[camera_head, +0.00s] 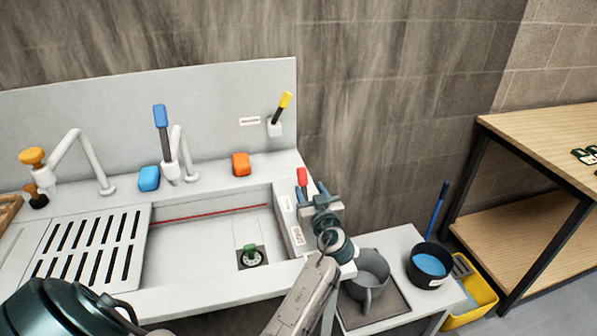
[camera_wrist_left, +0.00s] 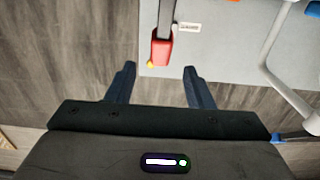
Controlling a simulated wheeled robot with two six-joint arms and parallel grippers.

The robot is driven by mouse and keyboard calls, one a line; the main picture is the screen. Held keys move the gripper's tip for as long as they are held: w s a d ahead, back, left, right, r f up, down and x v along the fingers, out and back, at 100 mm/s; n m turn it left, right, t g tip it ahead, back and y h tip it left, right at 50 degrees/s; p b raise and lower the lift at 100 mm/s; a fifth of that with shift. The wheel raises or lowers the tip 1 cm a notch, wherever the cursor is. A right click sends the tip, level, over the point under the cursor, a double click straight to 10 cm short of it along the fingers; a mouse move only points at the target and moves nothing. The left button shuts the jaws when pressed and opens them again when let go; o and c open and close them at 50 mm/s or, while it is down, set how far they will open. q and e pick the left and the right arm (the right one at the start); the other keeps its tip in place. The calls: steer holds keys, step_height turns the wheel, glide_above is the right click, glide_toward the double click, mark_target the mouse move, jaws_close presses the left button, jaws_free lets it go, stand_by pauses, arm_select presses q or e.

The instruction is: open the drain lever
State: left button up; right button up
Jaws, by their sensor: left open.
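A red-tipped lever (camera_head: 302,177) stands at the right end of the sink, with a small label on the ledge in front. I cannot read which lever is the drain's. My left gripper (camera_head: 312,192) is open beside this lever, its fingers close to the red tip. In the left wrist view the red tip (camera_wrist_left: 161,47) lies just ahead of the gap between the open fingers (camera_wrist_left: 159,70). Contact is not visible. The drain (camera_head: 251,257) with a green centre is in the basin floor. My right gripper is not in view.
A blue-handled lever (camera_head: 161,118) and a yellow-handled lever (camera_head: 284,102) stand at the back. Blue (camera_head: 149,178) and orange (camera_head: 240,164) blocks lie on the sink's back ledge. A grey jug (camera_head: 370,268) and black pot (camera_head: 429,281) stand at right.

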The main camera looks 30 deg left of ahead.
mark_target(301, 172)
arm_select(q)
steer(key=x, duration=0.1)
steer(key=p+x, duration=0.1)
steer(key=x, duration=0.1)
steer(key=p+x, duration=0.1)
steer(key=x, duration=0.1)
steer(key=shift+r, duration=0.4)
steer(key=x, duration=0.1)
steer(key=p+x, duration=0.1)
steer(key=x, duration=0.2)
steer(key=shift+a+f+p, duration=0.2)
steer(key=shift+f+p, duration=0.05)
steer(key=shift+p, duration=0.1)
steer(key=shift+w+a+f, duration=0.15)
steer(key=shift+w, duration=0.05)
jaws_close()
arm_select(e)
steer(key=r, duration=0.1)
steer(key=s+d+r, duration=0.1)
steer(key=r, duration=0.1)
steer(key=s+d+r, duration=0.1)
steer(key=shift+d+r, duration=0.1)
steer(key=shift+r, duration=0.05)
